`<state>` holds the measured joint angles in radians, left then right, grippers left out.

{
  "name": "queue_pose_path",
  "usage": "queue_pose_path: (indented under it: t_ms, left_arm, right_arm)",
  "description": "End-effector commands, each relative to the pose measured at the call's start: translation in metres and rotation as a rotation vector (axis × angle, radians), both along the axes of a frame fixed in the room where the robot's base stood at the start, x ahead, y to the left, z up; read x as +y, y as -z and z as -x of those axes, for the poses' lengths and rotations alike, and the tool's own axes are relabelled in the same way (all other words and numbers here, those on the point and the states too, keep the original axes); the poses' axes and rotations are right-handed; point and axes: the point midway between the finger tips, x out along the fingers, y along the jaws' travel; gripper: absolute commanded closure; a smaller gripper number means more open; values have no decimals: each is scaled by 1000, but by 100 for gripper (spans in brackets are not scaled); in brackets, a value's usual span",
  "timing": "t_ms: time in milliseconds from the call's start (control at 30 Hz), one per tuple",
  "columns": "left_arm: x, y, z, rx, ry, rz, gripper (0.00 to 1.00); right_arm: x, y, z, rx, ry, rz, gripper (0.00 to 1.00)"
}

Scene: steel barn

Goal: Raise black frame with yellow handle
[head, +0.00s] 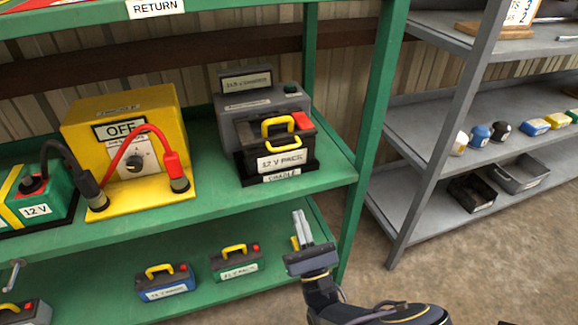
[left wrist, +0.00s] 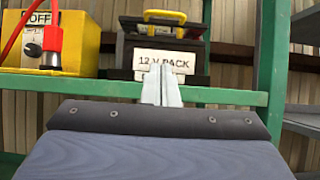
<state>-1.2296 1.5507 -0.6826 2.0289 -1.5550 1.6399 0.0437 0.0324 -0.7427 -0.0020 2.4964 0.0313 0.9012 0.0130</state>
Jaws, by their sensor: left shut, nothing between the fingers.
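The black 12 V pack (head: 252,138) with a yellow handle (head: 279,120) on top sits upright in a cradle (head: 279,178) on the green upper shelf, in front of a grey charger (head: 262,104). A red patch shows on its top right corner. My left gripper (head: 301,228) is shut and empty, in front of and below the shelf's front edge. In the left wrist view its closed fingers (left wrist: 162,80) overlap the pack's white label (left wrist: 180,61), with the yellow handle (left wrist: 165,16) above. The gripper looks apart from the pack. My right gripper is not in view.
A yellow switch box (head: 105,120) marked OFF, with red and black cables, stands left of the pack, beside a green 12 V battery (head: 40,198). A green post (head: 367,130) rises on the right. Smaller packs (head: 165,283) sit on the lower shelf. A grey rack (head: 425,165) stands farther right.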

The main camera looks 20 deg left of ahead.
Motion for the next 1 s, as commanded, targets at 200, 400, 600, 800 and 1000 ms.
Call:
queue_pose_path:
  t_ms: [200, 400, 600, 800, 1000]
  left_arm:
    - [3, -2, -3, 2, -3, 2, 100]
    - [16, -17, -22, -1, -6, 4, 100]
    - [37, -41, -52, 0, -7, 6, 100]
    - [50, -68, -71, -2, -3, 6, 100]
    - [51, -90, -75, 1, -3, 4, 100]
  right_arm:
    - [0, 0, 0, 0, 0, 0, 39]
    - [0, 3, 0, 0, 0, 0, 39]
    - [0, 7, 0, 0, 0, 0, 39]
    - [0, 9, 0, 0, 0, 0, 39]
    - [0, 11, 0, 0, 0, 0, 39]
